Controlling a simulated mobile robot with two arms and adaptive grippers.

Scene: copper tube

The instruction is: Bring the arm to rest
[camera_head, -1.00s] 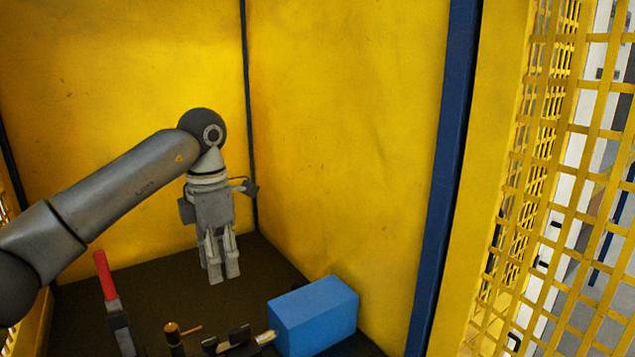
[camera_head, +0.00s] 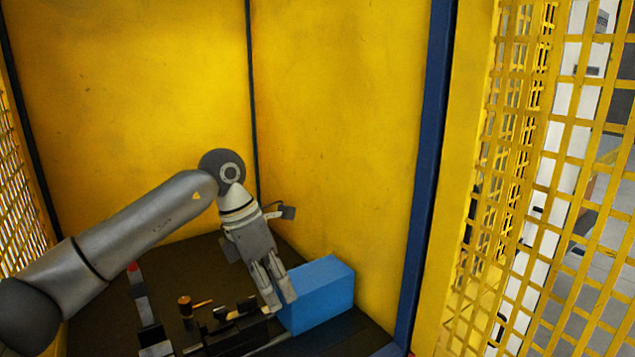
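My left arm comes in from the left, with its grey gripper (camera_head: 279,303) pointing down and slightly right. The fingertips are in front of the blue box (camera_head: 322,297), close to its left side; whether they touch it is unclear. The two fingers lie near each other, and I see nothing held between them. The angle does not show clearly whether they are open or shut. My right gripper is out of view. No copper tube can be made out with certainty.
A black fixture (camera_head: 236,332), a brown-topped tool (camera_head: 186,305) and a red-tipped upright piece (camera_head: 140,295) stand left of the box on the dark surface. Yellow walls (camera_head: 340,130) enclose the back and right. Yellow mesh (camera_head: 500,190) and a blue post (camera_head: 428,170) lie right.

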